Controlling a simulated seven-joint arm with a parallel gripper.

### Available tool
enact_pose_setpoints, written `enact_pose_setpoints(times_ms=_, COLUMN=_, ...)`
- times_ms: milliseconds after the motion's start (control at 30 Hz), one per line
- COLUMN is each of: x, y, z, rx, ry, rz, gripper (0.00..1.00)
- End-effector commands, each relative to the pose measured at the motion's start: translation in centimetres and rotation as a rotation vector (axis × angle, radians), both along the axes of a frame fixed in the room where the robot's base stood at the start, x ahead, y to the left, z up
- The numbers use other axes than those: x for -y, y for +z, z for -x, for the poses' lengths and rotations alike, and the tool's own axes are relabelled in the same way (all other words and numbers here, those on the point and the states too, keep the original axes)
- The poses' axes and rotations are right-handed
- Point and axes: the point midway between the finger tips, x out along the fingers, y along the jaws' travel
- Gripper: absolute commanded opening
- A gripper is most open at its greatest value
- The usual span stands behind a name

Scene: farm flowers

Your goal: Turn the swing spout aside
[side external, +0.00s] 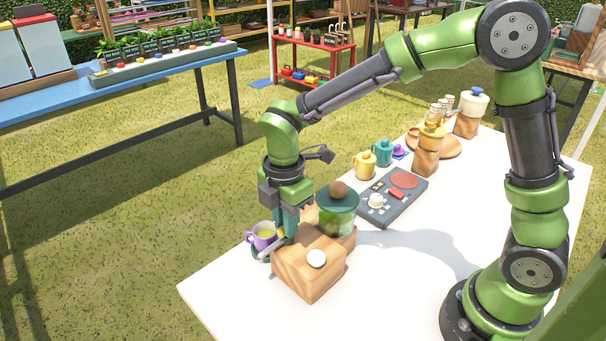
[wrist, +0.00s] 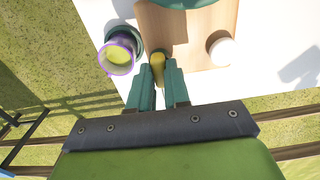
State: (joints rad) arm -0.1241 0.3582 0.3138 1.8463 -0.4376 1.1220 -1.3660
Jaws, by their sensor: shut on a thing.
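My gripper (side external: 286,232) (wrist: 159,76) points down at the left side of a wooden dispenser block (side external: 308,268), which also fills the top of the wrist view (wrist: 205,35). Its teal fingers are shut on a small yellow piece, apparently the swing spout (wrist: 157,60). In the side view the fingers mostly hide this spout. A green glass tank (side external: 337,217) with a round wooden knob stands behind the block. A purple cup (side external: 262,238) (wrist: 117,57) with yellow contents is left of the spout, on a dark green saucer (side external: 258,254).
A white round button (side external: 316,259) sits on the block. Behind it on the white table (side external: 420,270) are a grey panel (side external: 408,195), yellow and teal pots, and wooden canisters. The table's front middle is clear. A blue bench (side external: 150,77) stands apart at the left.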

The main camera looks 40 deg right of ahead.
Motion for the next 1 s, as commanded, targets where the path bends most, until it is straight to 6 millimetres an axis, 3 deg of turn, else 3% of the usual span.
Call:
enact_pose_setpoints(times_ms=567, x=-0.08, y=0.23, z=-0.06, rx=0.004, ry=0.033, rz=-0.002, gripper=0.0)
enact_pose_setpoints(times_ms=600, x=-0.08, y=0.23, z=-0.06, rx=0.005, ry=0.033, rz=-0.001, gripper=0.21)
enact_pose_setpoints(times_ms=733, x=-0.06, y=0.16, z=-0.04, rx=0.003, ry=0.032, rz=-0.001, gripper=0.41)
enact_pose_setpoints(times_ms=1000, x=-0.03, y=0.1, z=-0.02, rx=0.001, ry=0.029, rz=-0.001, gripper=0.43)
